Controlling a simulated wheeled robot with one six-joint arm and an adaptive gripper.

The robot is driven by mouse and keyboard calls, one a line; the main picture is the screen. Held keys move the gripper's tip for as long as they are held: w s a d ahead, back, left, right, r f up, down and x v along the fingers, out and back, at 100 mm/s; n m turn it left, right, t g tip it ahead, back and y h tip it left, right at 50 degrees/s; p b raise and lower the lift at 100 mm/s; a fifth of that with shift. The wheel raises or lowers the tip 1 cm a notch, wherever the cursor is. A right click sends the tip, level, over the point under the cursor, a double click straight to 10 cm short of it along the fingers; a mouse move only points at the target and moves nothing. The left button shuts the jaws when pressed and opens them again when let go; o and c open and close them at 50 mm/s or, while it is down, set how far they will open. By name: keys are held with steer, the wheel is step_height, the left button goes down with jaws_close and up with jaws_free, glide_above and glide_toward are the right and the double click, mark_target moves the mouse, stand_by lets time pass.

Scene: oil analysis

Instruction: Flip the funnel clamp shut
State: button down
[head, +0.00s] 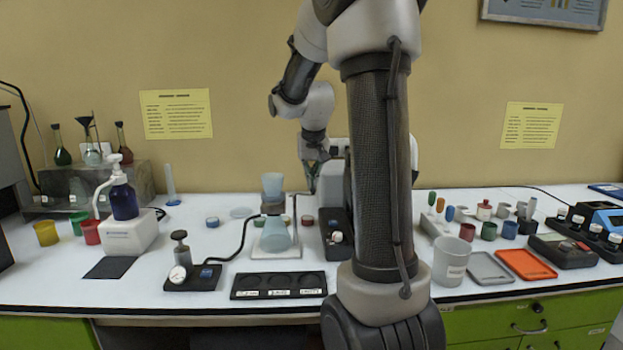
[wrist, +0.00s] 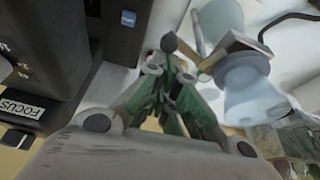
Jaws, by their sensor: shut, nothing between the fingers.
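The filter assembly stands mid-table in the head view. Its pale blue funnel cup (head: 272,184) sits above a dark clamp (head: 272,208), and a pale blue flask (head: 275,236) is below. In the wrist view, the funnel cup (wrist: 222,18), the clamp (wrist: 232,50) and the flask (wrist: 252,92) are at upper right. A dark piece sticks out from the clamp there; I cannot tell its exact position. My gripper (wrist: 168,44) is shut and empty, its tips just left of the clamp. In the head view my gripper (head: 312,188) is right of the funnel, partly hidden.
A black device with a FOCUS label (wrist: 20,104) stands close left of my gripper in the wrist view. A gauge pump (head: 182,266) and a black three-well tray (head: 278,285) lie in front. A white beaker (head: 451,262) stands right of my arm.

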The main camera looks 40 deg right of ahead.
steer(key=shift+s+a+m, duration=0.1)
steer(key=shift+s+m, duration=0.1)
steer(key=shift+m, duration=0.2)
steer(key=m, duration=0.2)
steer(key=s+a+m+g+h, duration=0.1)
steer(key=m, duration=0.1)
steer(key=shift+s+a, duration=0.2)
steer(key=m, duration=0.2)
steer(key=a+m+g, duration=0.1)
steer(key=m, duration=0.1)
steer(key=s+a+m+g, duration=0.1)
steer(key=m, duration=0.1)
steer(key=shift+a+m+h, duration=0.25)
steer(key=shift+m+h, duration=0.15)
steer(key=shift+w, duration=0.1)
steer(key=shift+w+d, duration=0.35)
steer(key=shift+w, duration=0.3)
